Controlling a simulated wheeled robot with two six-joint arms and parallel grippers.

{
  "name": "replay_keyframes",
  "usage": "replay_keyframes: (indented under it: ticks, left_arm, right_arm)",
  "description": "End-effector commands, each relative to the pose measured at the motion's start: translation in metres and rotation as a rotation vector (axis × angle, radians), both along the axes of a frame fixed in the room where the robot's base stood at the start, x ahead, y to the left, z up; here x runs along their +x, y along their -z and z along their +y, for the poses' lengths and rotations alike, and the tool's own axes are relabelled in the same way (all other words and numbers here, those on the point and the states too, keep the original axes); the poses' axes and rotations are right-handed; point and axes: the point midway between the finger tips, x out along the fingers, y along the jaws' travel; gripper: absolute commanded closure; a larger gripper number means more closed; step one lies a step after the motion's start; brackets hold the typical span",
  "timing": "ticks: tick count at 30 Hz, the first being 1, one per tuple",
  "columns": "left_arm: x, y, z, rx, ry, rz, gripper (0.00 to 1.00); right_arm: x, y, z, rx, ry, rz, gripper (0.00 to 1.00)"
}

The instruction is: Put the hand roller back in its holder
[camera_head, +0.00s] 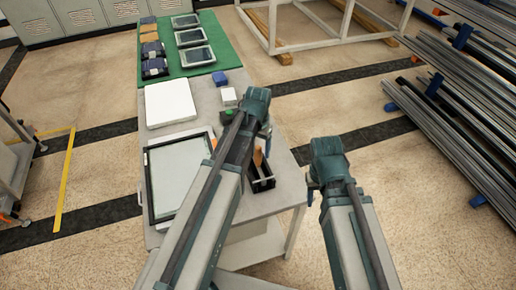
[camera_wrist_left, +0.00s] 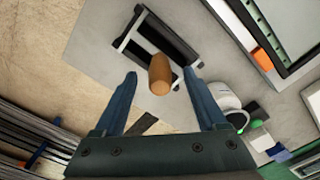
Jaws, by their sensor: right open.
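The hand roller's wooden handle (camera_head: 258,157) stands up at the black holder (camera_head: 262,184) near the table's right edge. In the left wrist view the handle (camera_wrist_left: 160,76) points toward the camera, with the black holder with pale edges (camera_wrist_left: 178,33) behind it. The roller's head is hidden. My left gripper (camera_wrist_left: 159,71) is open, its fingers on either side of the handle in that view, with a gap at each side. I cannot tell how deep the handle reaches between them. My right gripper (camera_head: 312,188) is open and empty, off the table's right side.
A framed pale panel (camera_head: 180,175) lies left of the holder, with a white board (camera_head: 170,102) beyond. A blue block (camera_head: 220,78) and a white block (camera_head: 228,96) stand further back. A green mat (camera_head: 205,45) carries several trays. Metal bars (camera_head: 450,120) are stacked at right.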

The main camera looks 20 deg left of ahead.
Motion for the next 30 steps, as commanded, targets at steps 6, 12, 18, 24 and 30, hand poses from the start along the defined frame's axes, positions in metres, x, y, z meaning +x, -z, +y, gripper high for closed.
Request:
replay_keyframes:
  ticks: [6, 12, 18, 24, 30]
  left_arm:
    - [0.000, -0.001, 0.000, 0.000, 0.000, 0.000, 0.26]
    - [0.000, -0.010, 0.000, 0.000, 0.000, 0.000, 0.26]
    - [0.000, -0.032, 0.000, 0.000, 0.000, 0.000, 0.26]
    - [0.000, -0.061, 0.000, 0.000, 0.000, 0.000, 0.26]
    - [0.000, -0.092, 0.000, 0.000, 0.000, 0.000, 0.26]
  right_arm:
    - [0.000, -0.001, 0.000, 0.000, 0.000, 0.000, 0.50]
    - [0.000, -0.010, 0.000, 0.000, 0.000, 0.000, 0.50]
    - [0.000, -0.032, 0.000, 0.000, -0.001, 0.000, 0.50]
    - [0.000, -0.062, 0.000, 0.000, -0.002, 0.000, 0.50]
    - [0.000, -0.092, 0.000, 0.000, -0.002, 0.000, 0.50]
